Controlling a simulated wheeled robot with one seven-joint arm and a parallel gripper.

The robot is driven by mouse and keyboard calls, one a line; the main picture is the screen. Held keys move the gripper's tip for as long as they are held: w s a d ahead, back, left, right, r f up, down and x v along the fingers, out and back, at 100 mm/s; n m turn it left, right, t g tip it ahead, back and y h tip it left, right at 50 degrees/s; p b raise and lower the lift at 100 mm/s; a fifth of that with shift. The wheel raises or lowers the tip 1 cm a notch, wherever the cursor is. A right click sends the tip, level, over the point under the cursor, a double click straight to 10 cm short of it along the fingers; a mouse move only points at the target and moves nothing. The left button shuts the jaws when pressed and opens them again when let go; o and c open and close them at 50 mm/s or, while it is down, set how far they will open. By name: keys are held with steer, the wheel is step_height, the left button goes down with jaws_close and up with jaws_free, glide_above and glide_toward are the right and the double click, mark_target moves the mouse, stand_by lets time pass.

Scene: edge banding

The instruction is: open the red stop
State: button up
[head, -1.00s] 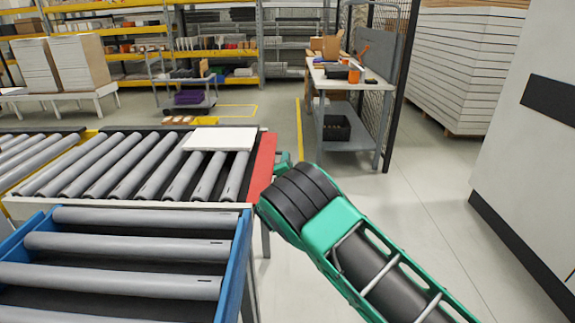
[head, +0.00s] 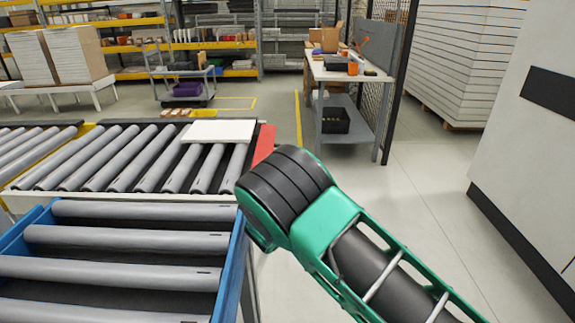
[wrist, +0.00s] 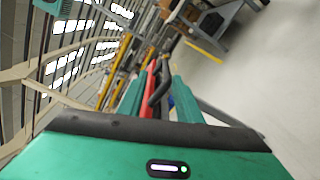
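The red stop (head: 264,143) stands upright across the right end of the roller conveyor in the head view. My arm hides its near part. In the wrist view, the red stop (wrist: 150,82) shows as a narrow strip between the two green fingers of my gripper (wrist: 158,92). A dark curved bar (wrist: 161,84) lies beside the red strip, also between the fingers. The fingers are apart. I cannot tell whether either touches the bar. In the head view my gripper is hidden behind my black wrist joint.
A white panel (head: 221,131) lies on the grey rollers just left of the stop. A blue-framed roller conveyor (head: 232,270) is in front. A workbench (head: 348,76) stands behind, and a pale cabinet (head: 530,150) at right. The floor between is clear.

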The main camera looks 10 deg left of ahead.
steer(key=shift+s, duration=0.5)
steer(key=shift+w+d+f, duration=0.1)
steer(key=w+d+f+g+y, duration=0.2)
steer(key=w+d+f+g, duration=0.15)
steer(key=f, duration=0.25)
steer(key=w+a+r+y, duration=0.1)
steer(key=w+a, duration=0.1)
steer(key=w, duration=0.1)
steer(key=w+a+r+y, duration=0.1)
steer(key=w+a, duration=0.1)
steer(key=w, duration=0.1)
steer(key=w+a+r+y, duration=0.1)
steer(key=w+a+y, duration=0.1)
steer(key=w, duration=0.1)
steer(key=shift+r+t, duration=0.25)
steer(key=shift+t, duration=0.1)
steer(key=shift+c, duration=0.7)
jaws_close()
